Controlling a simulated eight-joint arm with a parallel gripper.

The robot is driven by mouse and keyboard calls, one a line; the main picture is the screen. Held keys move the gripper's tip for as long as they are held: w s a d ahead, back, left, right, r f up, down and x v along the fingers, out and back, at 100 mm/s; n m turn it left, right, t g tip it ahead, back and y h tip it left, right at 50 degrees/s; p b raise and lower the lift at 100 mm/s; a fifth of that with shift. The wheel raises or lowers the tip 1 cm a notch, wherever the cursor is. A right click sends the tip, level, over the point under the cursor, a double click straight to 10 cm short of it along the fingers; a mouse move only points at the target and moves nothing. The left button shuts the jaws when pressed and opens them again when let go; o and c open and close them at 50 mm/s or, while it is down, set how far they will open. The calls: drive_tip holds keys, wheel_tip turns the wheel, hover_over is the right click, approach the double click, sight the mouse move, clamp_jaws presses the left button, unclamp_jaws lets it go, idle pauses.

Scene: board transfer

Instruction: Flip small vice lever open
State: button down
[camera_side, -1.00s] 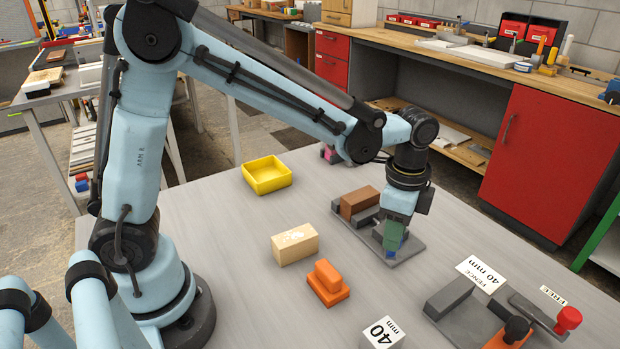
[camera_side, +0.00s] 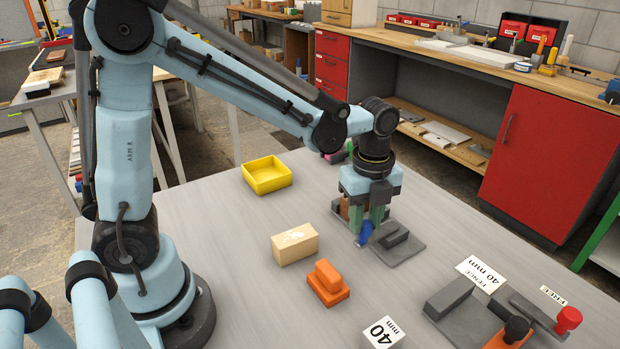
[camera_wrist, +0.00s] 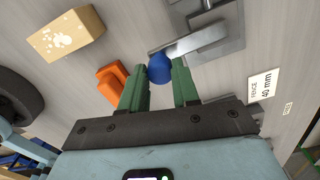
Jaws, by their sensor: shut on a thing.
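The small vice (camera_side: 408,250) is a grey base plate with dark grey blocks on it. Its flat grey lever (camera_wrist: 200,38) runs across the plate in the wrist view and ends in a blue knob (camera_wrist: 160,68). The knob also shows in the side view (camera_side: 365,232), at the left of the plate. My gripper (camera_side: 370,226) points down with its green fingers shut on the blue knob. The knob sits between the fingertips in the wrist view (camera_wrist: 160,82). A brown block (camera_side: 344,207) stands behind the fingers, mostly hidden.
A pale wooden block (camera_side: 295,244) and an orange stepped block (camera_side: 328,283) lie left of the vice. A yellow tray (camera_side: 267,175) stands farther back. A larger fixture with a red knob (camera_side: 568,318) and a black knob is at front right. Grey table lies bare between them.

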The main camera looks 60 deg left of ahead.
drive_tip(key=shift+a+m, duration=0.2)
drive_tip(key=shift+m, duration=0.1)
drive_tip(key=c, duration=0.8)
unclamp_jaws()
wheel_tip(320, 180, up, 12)
drive_tip(key=shift+r, duration=0.1)
idle(0.4)
drive_tip(key=s+a+f+n+t, duration=0.1)
drive_tip(key=s+f+n+t, duration=0.1)
drive_tip(key=n, duration=0.5)
drive_tip(key=s+a+f+n+t, duration=0.2)
drive_tip(key=s+n, duration=0.1)
drive_tip(key=n, duration=0.4)
drive_tip(key=s+a+f+n+t, duration=0.1)
drive_tip(key=s+n+t, duration=0.1)
drive_tip(key=n, duration=0.5)
drive_tip(key=shift+s+a+f+t, duration=0.3)
drive_tip(key=shift+a+f+t, duration=0.1)
drive_tip(key=shift+t, duration=0.1)
